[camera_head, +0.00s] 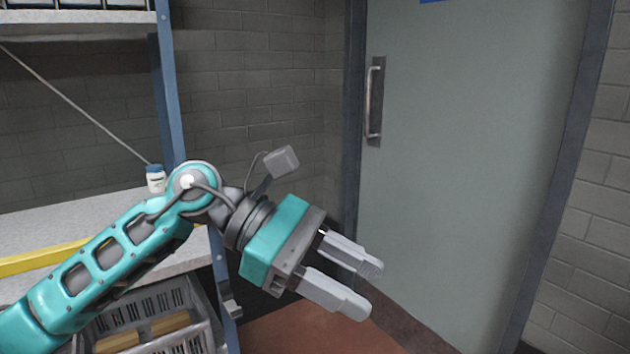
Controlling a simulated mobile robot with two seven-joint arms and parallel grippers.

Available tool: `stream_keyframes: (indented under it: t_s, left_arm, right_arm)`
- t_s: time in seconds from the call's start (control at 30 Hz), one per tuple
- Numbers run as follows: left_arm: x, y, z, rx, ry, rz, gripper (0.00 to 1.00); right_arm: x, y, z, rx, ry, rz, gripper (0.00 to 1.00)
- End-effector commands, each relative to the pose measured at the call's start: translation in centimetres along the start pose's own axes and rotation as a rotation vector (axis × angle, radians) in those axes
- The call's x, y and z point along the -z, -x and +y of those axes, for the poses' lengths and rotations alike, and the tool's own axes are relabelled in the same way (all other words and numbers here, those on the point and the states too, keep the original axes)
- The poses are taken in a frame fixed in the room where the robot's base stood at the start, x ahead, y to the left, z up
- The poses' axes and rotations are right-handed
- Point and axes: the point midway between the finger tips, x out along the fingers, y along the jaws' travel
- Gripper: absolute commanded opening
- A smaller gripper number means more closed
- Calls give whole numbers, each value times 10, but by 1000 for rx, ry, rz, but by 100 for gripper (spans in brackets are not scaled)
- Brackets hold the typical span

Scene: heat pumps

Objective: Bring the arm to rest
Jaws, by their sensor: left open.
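My left arm (115,255) reaches in from the lower left, teal with dark joints. Its left gripper (366,289) points to the lower right, and its two grey fingers are apart with nothing between them. The gripper is held in the air in front of the door and touches nothing that I can see. My right gripper is not in this view.
A grey door (470,170) with a metal handle (374,100) stands behind the gripper. A blue-posted shelf (172,90) is at the left, with a small white bottle (156,181) on its board. A grey crate (190,342) holding brown items sits below. Reddish floor shows at the bottom.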

Motion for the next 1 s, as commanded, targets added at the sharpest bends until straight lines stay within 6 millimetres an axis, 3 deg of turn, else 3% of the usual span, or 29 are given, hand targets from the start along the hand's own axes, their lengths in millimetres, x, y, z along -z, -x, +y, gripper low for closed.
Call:
stream_keyframes:
  t_s: [0.07,0.2,0.37,0.47,0.63,0.77,0.87,0.9,1.0]
  left_arm:
    - [-12,-9,-1,-32,174,-208,45]
    - [-22,-4,7,-92,500,-551,45]
    - [-6,18,22,-158,910,-930,45]
    - [22,36,28,-199,1177,-1162,45]
    - [100,61,19,-276,1639,-1556,45]
    - [174,69,-13,-344,1986,-1863,45]
    - [232,66,-55,-412,2241,-2108,45]
    - [254,63,-76,413,-2187,2069,45]
    - [297,53,-131,400,-1945,1876,45]
  right_arm:
    - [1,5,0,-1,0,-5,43]
    - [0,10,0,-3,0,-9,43]
    - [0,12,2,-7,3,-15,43]
    - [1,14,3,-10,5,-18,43]
    - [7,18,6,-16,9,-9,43]
    - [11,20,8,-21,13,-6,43]
    - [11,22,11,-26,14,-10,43]
    - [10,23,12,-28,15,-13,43]
    - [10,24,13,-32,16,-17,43]
